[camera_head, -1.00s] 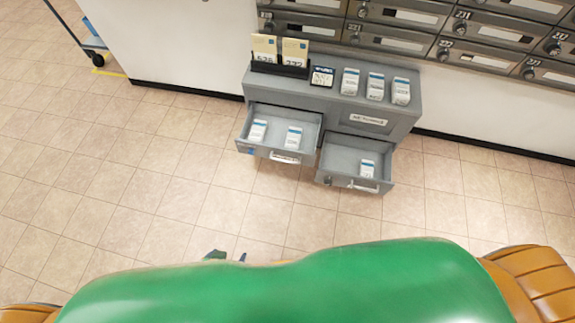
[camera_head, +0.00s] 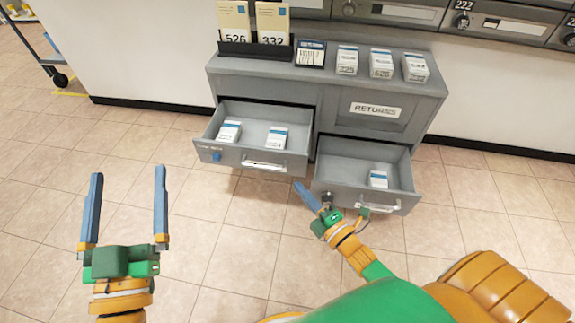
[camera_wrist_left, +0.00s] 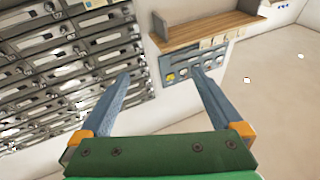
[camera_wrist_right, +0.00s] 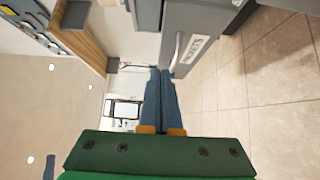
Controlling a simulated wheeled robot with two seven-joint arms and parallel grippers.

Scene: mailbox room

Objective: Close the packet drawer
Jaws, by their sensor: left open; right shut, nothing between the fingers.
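A grey cabinet (camera_head: 328,68) has two open drawers. The upper left drawer (camera_head: 240,160) is pulled out and holds two white-and-blue boxes; the lower right drawer (camera_head: 345,192) is also pulled out and holds one. The right wrist view shows a drawer front labelled PACKETS (camera_wrist_right: 192,50) with a handle, probably the left drawer's. My right gripper (camera_head: 297,184) is shut and empty, just below the left drawer's right end and beside the right drawer's left corner; I cannot tell if it touches either. My left gripper (camera_head: 128,173) is open and empty, left of the cabinet over the floor.
Number cards (camera_head: 233,22), a small dark sign (camera_head: 310,54) and several boxes stand on the cabinet top. A closed front (camera_head: 374,108) reads RETURNS. Mailboxes (camera_head: 395,12) line the wall behind. A cart wheel (camera_head: 60,79) shows at far left. The left floor is clear.

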